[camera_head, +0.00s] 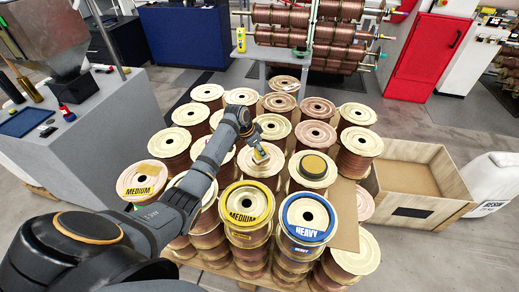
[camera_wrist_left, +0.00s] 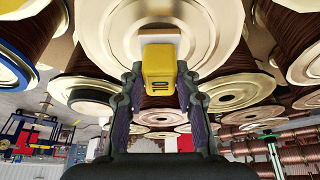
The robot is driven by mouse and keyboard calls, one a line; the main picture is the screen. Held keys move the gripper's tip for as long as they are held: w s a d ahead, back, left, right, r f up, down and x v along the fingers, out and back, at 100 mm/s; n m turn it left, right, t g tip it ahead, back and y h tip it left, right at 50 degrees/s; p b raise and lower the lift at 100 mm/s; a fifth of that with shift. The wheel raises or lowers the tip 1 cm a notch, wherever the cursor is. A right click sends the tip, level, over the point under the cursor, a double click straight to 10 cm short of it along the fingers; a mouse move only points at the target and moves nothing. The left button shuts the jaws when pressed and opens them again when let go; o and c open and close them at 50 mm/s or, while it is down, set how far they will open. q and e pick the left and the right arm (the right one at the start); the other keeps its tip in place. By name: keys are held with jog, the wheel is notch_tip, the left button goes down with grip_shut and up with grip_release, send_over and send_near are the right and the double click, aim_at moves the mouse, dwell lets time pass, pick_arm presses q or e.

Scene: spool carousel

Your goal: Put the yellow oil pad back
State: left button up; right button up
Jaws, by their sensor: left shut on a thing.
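The yellow oil pad (camera_wrist_left: 160,72) is a small yellow block marked "10" with a white part at its far end. My left gripper (camera_wrist_left: 163,95) is shut on it, with one finger on each side. In the head view my left gripper (camera_head: 255,149) reaches in over the middle of the spools, and the pad is small and partly hidden there. The white end is in front of a pale spool flange (camera_wrist_left: 100,30); I cannot tell whether they touch. My right gripper is not in view.
Copper wire spools stand crowded on a pallet, including a yellow-ringed "MEDIUM" spool (camera_head: 247,203) and a blue-ringed "HEAVY" spool (camera_head: 309,218). A dark round disc (camera_head: 314,165) lies on another spool. An open wooden crate (camera_head: 447,178) stands at right. A yellow bottle (camera_head: 241,40) stands behind.

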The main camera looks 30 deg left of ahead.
pick_arm(q)
jog(key=shift+f, duration=0.1)
jog(key=o, duration=1.1)
jog(key=v, duration=1.2)
jog(key=shift+b, duration=0.35)
jog(key=shift+s, duration=0.1)
